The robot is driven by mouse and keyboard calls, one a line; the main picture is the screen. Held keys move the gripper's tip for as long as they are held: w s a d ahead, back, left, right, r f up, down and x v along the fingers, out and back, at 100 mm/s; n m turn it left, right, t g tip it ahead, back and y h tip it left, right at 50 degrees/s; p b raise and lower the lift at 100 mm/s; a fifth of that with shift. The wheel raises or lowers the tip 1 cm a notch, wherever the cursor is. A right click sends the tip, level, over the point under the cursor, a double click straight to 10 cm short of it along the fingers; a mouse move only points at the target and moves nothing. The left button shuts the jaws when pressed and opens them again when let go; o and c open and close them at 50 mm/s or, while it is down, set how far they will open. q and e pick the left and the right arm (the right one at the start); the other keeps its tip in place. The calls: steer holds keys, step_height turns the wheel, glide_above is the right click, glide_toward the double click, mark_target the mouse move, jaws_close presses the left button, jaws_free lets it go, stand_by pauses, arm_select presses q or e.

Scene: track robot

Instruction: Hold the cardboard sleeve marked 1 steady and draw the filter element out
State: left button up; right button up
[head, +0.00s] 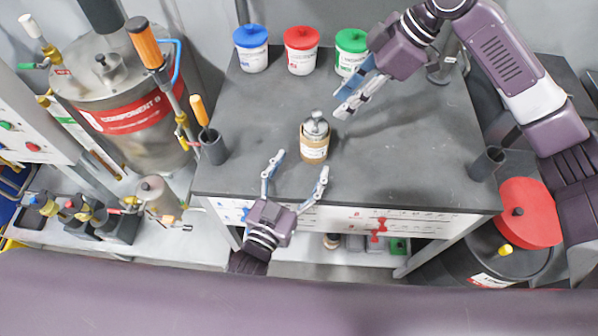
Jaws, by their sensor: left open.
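The brown cardboard sleeve (314,150) with a white label stands upright on the dark table; the mark on its label is too small to read. The grey metallic filter element (316,125) sticks up out of its top. My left gripper (301,163) is open at the table's front side, its fingers spread toward the sleeve, one at its left and one close to its lower right. I see no contact. My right gripper (342,108) is just up and right of the filter element, apart from it in the picture. Its fingers lie close together, and any gap is unclear.
Blue-lidded (251,49), red-lidded (301,50) and green-lidded (351,52) tubs stand at the table's back. Dark cups (213,149) and (487,164) stand near its left and right edges. The dark table (420,150) is clear right of the sleeve.

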mark_target(309, 154)
arm_select(q)
steer(key=x, duration=0.6)
steer(key=c, duration=1.4)
